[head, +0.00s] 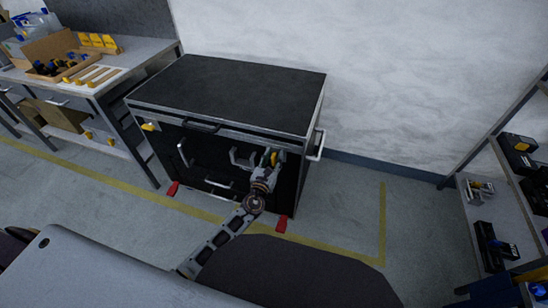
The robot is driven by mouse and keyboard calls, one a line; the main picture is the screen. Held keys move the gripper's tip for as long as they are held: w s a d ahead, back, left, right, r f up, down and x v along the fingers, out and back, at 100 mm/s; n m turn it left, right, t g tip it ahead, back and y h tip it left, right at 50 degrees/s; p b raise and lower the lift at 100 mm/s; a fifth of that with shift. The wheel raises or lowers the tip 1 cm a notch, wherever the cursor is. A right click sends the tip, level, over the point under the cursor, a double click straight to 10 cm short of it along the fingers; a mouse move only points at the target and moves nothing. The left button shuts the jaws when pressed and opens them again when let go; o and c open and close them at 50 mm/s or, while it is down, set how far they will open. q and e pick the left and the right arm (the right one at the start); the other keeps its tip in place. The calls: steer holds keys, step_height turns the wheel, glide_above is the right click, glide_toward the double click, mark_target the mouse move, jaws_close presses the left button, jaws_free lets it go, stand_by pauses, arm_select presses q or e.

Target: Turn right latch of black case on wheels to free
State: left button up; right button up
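The black case on wheels (235,90) stands on the floor against the wall, its dark lid closed with a pale metal edge. On its front, the right latch is the small yellow part (273,158) near the right end, partly covered by my gripper. A matching yellow left latch (150,126) shows at the upper left corner. My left gripper (267,163) is at the right latch, its fingers right up against it. The fingers are too small and overlapped to tell whether they are closed on it. My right gripper is out of view.
A workbench (150,50) with a tool-filled cardboard box (55,53) stands left of the case. A shelf rack (500,215) holding dark boxes is on the right. Red wheel parts (281,223) show at the case's foot. Floor with yellow tape (382,225) is clear at right.

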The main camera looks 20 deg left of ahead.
arm_select(q)
steer(key=shift+w, duration=0.35)
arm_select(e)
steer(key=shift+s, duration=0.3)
arm_select(q)
steer(key=shift+c, duration=0.2)
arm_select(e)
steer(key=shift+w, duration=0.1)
arm_select(q)
jaws_close()
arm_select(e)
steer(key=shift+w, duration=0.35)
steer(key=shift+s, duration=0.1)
